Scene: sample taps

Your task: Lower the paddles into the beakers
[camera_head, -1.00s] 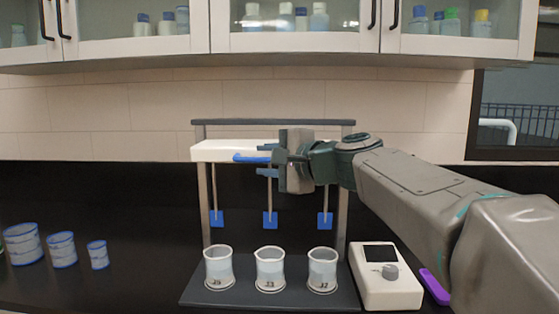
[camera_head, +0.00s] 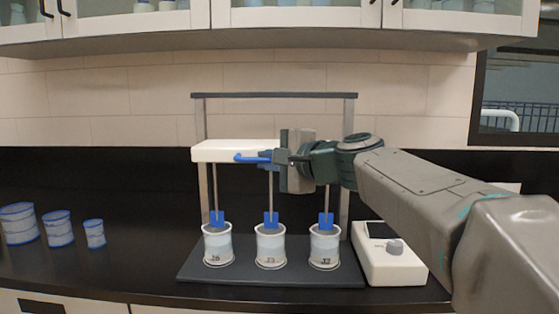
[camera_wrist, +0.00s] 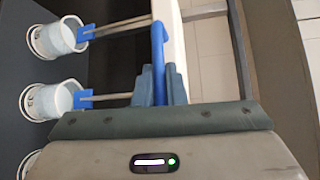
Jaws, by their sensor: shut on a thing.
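Three beakers, left (camera_head: 217,247), middle (camera_head: 271,249) and right (camera_head: 324,249), stand in a row on the stirrer's dark base (camera_head: 200,271). A white crossbar (camera_head: 225,151) carries three rods with blue paddles, left (camera_head: 216,217), middle (camera_head: 270,218) and right (camera_head: 326,219). The paddles are at the beaker mouths, their lower edges about at or just inside the rims. My gripper (camera_head: 270,157) is shut on the blue handle (camera_head: 247,158) at the crossbar's front. The wrist view shows its fingers (camera_wrist: 159,84) on either side of the handle (camera_wrist: 158,45). My gripper hides the crossbar's right part.
Grey posts with a top bar (camera_head: 275,96) frame the crossbar. A white control box (camera_head: 388,262) with a knob stands right of the base. Several blue-rimmed containers (camera_head: 57,229) stand at the left. Cabinets (camera_head: 290,20) hang above. The counter between containers and base is clear.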

